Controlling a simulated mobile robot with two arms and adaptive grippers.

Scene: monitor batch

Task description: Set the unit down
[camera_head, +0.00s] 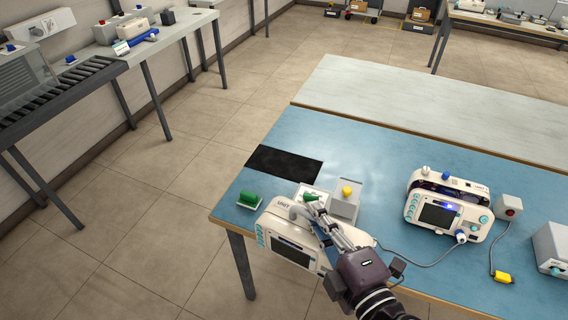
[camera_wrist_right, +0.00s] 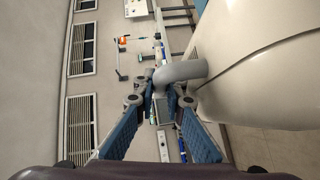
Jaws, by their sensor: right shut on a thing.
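A white monitor unit (camera_head: 281,237) with a dark screen and teal buttons hangs from my right gripper (camera_head: 309,203). The gripper is shut on its grey carrying handle, which shows in the right wrist view (camera_wrist_right: 181,72) between the blue-padded fingers (camera_wrist_right: 160,92). In the head view the unit overlaps the blue table's (camera_head: 396,150) near left edge, with its lower part seen against the floor. Its exact height over the table cannot be told. A black mat (camera_head: 284,162) lies on the table behind it, bare. My left gripper is not in view.
A grey box with a yellow button (camera_head: 345,206) stands close behind the held unit. A green connector-like piece (camera_head: 249,200) lies to its left. The table's back middle is clear.

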